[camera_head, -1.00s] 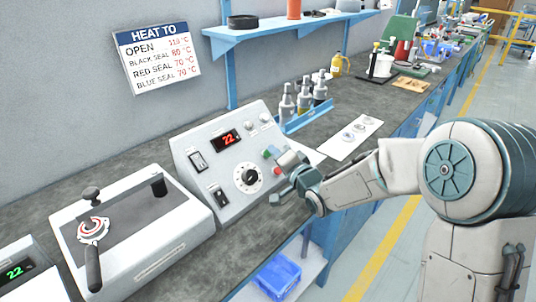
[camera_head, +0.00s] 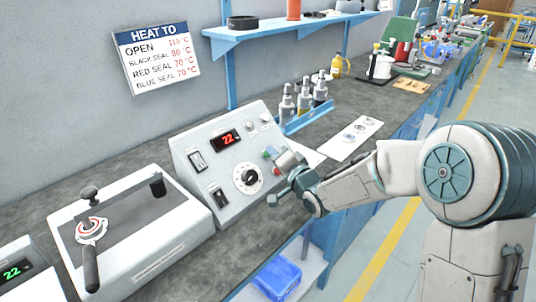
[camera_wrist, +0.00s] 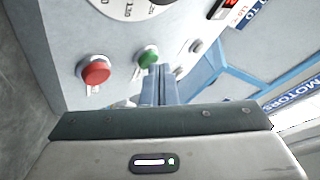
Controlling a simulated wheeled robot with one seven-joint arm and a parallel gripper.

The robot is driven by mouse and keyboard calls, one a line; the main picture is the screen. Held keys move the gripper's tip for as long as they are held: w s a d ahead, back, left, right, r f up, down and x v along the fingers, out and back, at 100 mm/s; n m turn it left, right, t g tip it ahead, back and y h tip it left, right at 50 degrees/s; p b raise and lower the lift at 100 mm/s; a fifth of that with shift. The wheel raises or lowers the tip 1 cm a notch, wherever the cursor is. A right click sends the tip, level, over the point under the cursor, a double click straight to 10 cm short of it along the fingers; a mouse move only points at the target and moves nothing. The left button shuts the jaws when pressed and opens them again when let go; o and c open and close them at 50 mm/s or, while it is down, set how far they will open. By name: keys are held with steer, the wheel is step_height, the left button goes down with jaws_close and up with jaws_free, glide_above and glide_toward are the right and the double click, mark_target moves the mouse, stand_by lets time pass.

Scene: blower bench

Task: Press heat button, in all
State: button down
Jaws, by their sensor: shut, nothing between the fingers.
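The grey sloped control box (camera_head: 210,190) stands on the bench with a red display (camera_head: 226,139) reading 22 and a round dial (camera_head: 246,179). A green button shows in the wrist view (camera_wrist: 148,56), with a red button (camera_wrist: 96,71) to its left. Both also show small and partly covered beside my arm in the head view. My gripper (camera_wrist: 158,82) is shut and empty, its fingertips close in front of the panel, just below and right of the green button in the picture. I cannot tell whether they touch. No heat label is readable on the buttons.
A white press unit (camera_head: 140,235) with a black lever stands left of the box. Several bottles (camera_head: 303,100) stand in a blue rack behind it. A white strip with round parts (camera_head: 350,138) lies to the right. A wall sign (camera_head: 158,58) lists heating temperatures.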

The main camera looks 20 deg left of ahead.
stand_by(0.5)
steer(key=shift+s+d+r+p, duration=0.25)
steer(key=shift+d+r+p, duration=0.1)
steer(key=shift+d+r, duration=0.1)
steer(key=shift+r, duration=0.1)
steer(key=shift+s+d+r+p, duration=0.35)
steer(key=shift+d+r+p, duration=0.45)
steer(key=shift+r, duration=0.05)
steer(key=shift+s+d+r+p, duration=0.3)
steer(key=shift+d+r+p, duration=0.45)
steer(key=shift+d+r, duration=0.1)
